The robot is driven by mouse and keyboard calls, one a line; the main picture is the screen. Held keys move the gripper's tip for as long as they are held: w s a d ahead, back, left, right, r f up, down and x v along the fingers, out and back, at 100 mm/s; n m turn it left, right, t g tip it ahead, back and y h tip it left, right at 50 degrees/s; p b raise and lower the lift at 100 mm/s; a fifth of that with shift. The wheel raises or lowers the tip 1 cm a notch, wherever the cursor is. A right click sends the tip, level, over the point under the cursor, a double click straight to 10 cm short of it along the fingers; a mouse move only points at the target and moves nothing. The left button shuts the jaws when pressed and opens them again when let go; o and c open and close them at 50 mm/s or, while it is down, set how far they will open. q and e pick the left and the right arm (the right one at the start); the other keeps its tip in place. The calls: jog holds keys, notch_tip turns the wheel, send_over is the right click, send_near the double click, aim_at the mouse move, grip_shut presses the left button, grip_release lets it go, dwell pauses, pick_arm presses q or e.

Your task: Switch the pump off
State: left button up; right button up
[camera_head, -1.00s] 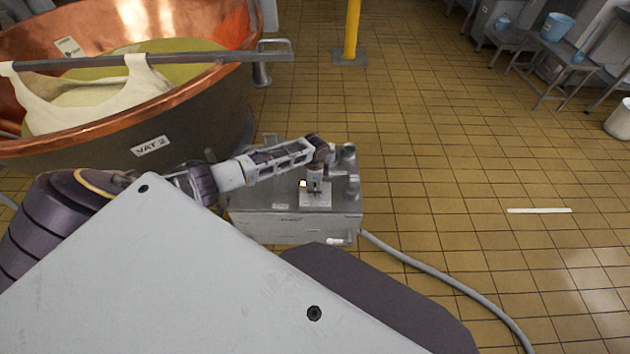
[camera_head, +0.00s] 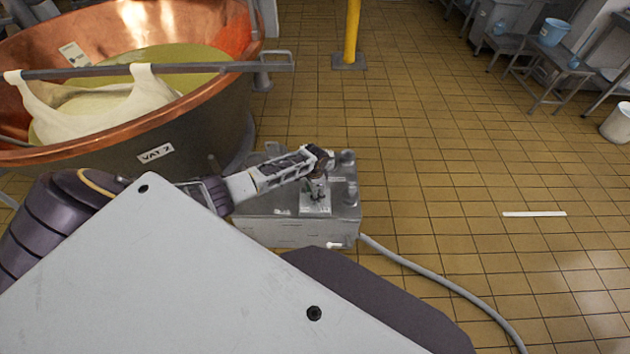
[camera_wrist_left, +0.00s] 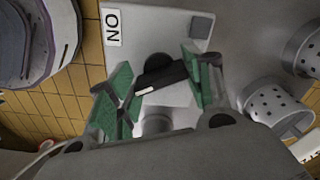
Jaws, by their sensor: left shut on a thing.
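The pump is a grey metal box (camera_head: 285,232) on the floor beside the vat, with a pale switch plate (camera_head: 315,208) on its top. My left gripper (camera_head: 317,184) reaches down over the plate. In the left wrist view, the green finger pads of my left gripper (camera_wrist_left: 157,88) are shut on a dark switch knob (camera_wrist_left: 163,76) with a white mark. A white label (camera_wrist_left: 112,27) with the letters of ON, seen turned, is on the plate beside the knob. The fingers partly hide the knob. My right gripper is not in view.
A copper vat (camera_head: 205,118) labelled VAT 2 stands at the left, with white cloth hung on a bar (camera_head: 200,67). Metal fittings (camera_head: 347,165) rise from the pump's right side. A grey hose (camera_head: 430,278) runs across the floor. The tiled floor at right is mostly clear.

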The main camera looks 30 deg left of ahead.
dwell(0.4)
pick_arm(q)
jog(key=o, duration=1.1)
jog(key=shift+c, duration=0.2)
notch_tip(320, 180, up, 12)
dwell(0.4)
